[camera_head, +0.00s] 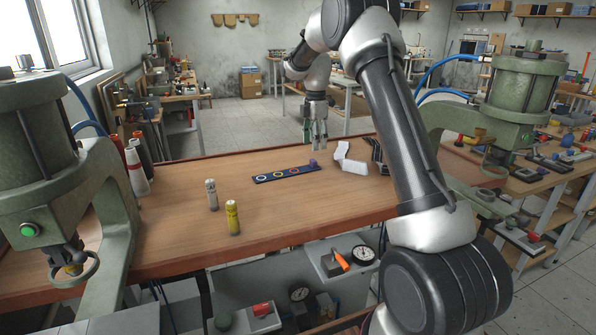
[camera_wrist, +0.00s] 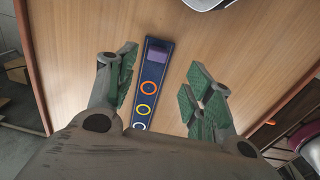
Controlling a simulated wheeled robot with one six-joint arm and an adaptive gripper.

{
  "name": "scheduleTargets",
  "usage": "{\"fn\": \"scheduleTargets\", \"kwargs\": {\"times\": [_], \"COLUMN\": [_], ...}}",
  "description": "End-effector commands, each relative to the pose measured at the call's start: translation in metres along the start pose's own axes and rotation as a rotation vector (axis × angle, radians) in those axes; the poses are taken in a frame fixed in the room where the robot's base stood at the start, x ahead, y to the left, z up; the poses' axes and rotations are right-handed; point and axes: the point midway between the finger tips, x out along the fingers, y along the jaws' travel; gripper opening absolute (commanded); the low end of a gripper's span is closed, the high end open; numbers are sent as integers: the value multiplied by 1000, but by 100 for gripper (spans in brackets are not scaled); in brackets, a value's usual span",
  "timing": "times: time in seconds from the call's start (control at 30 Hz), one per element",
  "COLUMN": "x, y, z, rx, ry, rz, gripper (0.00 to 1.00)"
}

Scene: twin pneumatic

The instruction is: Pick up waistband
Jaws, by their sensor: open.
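I cannot make out anything that is clearly a waistband. On the table lies a dark blue strip board (camera_head: 286,173) with white, yellow and red rings and a purple block (camera_head: 313,162) at its right end. A white folded piece (camera_head: 352,165) stands to the right of the board. My gripper (camera_head: 316,142) hangs above the table near the board's right end. In the wrist view my gripper (camera_wrist: 164,68) is open and empty, its green fingers spread to either side of the board (camera_wrist: 152,75), which lies below.
A grey cylinder (camera_head: 212,194) and a yellow cylinder (camera_head: 232,217) stand near the table's (camera_head: 180,240) front. Green presses stand at the left (camera_head: 110,190) and right (camera_head: 520,95). The table's middle front is clear.

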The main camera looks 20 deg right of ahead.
Motion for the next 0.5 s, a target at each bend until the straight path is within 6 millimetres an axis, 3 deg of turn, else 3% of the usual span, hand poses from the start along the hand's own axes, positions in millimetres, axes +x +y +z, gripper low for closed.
{"fn": "scheduleTargets", "kwargs": {"times": [0.5], "x": [53], "y": [3], "z": [2], "rx": [-40], "ry": [0], "rz": [-4], "gripper": [52]}}
